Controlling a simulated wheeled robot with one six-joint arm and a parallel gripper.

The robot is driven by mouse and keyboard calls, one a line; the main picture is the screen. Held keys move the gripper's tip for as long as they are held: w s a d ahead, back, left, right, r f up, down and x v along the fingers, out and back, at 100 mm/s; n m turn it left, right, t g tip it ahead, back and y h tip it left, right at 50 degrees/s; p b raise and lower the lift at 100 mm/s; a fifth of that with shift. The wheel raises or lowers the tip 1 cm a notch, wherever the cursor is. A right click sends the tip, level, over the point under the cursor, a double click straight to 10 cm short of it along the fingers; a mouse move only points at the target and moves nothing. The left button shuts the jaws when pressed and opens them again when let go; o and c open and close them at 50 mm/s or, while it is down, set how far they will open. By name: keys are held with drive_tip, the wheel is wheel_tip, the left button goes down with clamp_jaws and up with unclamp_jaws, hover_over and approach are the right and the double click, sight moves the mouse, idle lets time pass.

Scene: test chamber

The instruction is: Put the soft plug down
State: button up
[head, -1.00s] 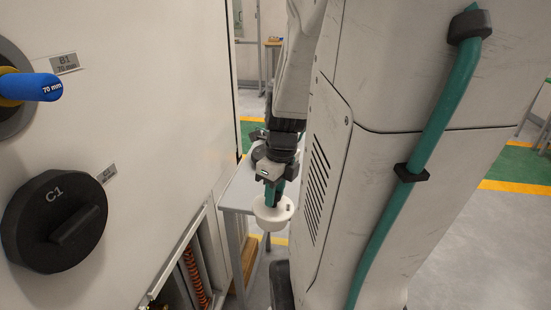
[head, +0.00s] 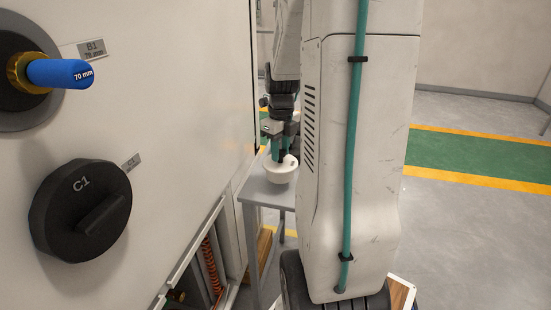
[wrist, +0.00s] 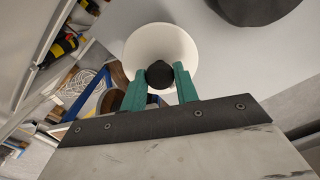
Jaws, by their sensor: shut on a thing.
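The soft plug is a white, round, cup-like piece (head: 284,172) seen low in the middle of the head view. My gripper (head: 281,152) is shut on it from above with its teal fingers. In the wrist view the plug's wide white face (wrist: 160,42) lies beyond the fingertips (wrist: 159,78), which close on its dark round knob. In the head view the plug appears over the top of a small grey table (head: 262,192). I cannot tell whether it touches the top. My own arm hides the table's right part.
A pale panel on the left carries a blue-handled plug (head: 62,73) marked 70 mm and a black C1 cap (head: 80,210). An open compartment with an orange coiled hose (head: 211,262) lies below. Clear floor with a green and yellow strip (head: 480,158) is at right.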

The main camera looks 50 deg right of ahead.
drive_tip(key=shift+w+f, duration=0.1)
drive_tip(key=shift+f, duration=1.7)
drive_tip(key=o, duration=1)
wheel_tip(320, 180, up, 12)
drive_tip(key=shift+f, duration=0.2)
drive_tip(key=s+a+r+n, duration=0.1)
drive_tip(key=a+r+n, duration=0.1)
drive_tip(key=a+n, duration=0.65)
drive_tip(key=s+a+r+n, duration=0.1)
drive_tip(key=a+r+n, duration=0.1)
drive_tip(key=a+n, duration=0.65)
drive_tip(key=s+a+f+n+t, duration=0.1)
drive_tip(key=s+a+n, duration=0.9)
drive_tip(key=n, duration=0.9)
drive_tip(key=a, duration=0.3)
drive_tip(key=shift+s+a+f+n, duration=0.2)
drive_tip(key=shift+s+n, duration=0.2)
